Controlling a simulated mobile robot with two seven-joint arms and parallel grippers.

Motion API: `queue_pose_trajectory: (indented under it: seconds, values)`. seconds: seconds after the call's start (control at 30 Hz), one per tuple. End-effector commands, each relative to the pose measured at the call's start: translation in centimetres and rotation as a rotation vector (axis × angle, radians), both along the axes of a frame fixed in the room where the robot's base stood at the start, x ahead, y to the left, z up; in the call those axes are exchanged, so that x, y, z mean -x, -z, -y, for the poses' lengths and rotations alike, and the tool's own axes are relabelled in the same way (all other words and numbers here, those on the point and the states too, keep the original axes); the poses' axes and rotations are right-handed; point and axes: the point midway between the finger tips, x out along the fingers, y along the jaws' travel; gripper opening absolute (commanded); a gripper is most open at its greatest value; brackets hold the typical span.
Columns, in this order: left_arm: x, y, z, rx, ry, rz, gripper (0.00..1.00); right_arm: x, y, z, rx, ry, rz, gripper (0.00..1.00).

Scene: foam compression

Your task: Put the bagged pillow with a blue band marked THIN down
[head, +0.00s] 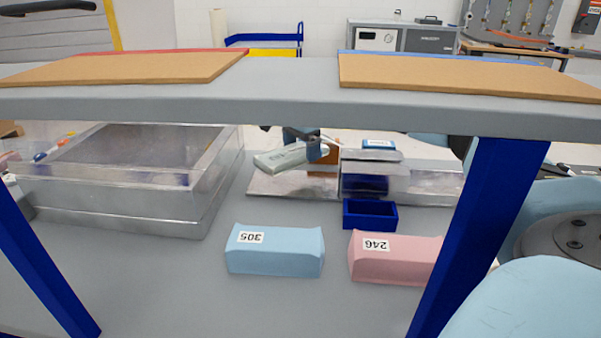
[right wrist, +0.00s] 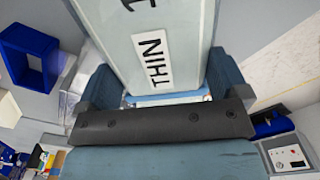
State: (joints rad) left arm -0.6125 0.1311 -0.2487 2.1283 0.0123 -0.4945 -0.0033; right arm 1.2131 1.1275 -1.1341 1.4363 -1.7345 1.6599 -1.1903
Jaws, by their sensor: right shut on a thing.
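The pale grey-green pillow (head: 279,158) shows in the head view beyond the near shelf's edge, slightly tilted. In the right wrist view the pillow (right wrist: 185,25) carries a white label reading THIN, and a light blue strip shows near its lower end. My right gripper (head: 316,151) is shut on the pillow; in the right wrist view its two blue-grey fingers (right wrist: 165,82) stand at either side of it. The pillow's far end is cut off in the wrist view. My left gripper is not in view.
A light blue block marked 305 (head: 275,250) and a pink block marked 246 (head: 390,258) lie on the lower grey surface. A blue open box (head: 370,215) stands behind them. A large clear-lidded metal case (head: 120,200) fills the left. Blue posts and an upper shelf (head: 290,108) frame the view.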

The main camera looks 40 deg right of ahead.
Motion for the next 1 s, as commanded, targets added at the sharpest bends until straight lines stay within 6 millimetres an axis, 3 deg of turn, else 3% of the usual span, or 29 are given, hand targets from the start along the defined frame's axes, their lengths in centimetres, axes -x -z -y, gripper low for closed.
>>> queue_pose_trajectory:
  seconds: [0.27, 0.57, 0.97, 1.0]
  values:
    - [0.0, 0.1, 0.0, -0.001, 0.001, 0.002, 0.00, 0.0, 2.3, 0.0, 0.000, 0.000, 0.000, 0.73]
    - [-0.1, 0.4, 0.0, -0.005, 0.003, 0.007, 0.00, 0.0, 7.0, 0.0, 0.000, -0.001, -0.001, 0.73]
    - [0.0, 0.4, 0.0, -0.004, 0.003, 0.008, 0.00, 0.0, 7.6, 0.0, 0.000, -0.001, 0.000, 0.73]
    - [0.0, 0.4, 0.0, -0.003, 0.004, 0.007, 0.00, 0.0, 7.6, 0.0, 0.000, -0.001, 0.001, 0.97]
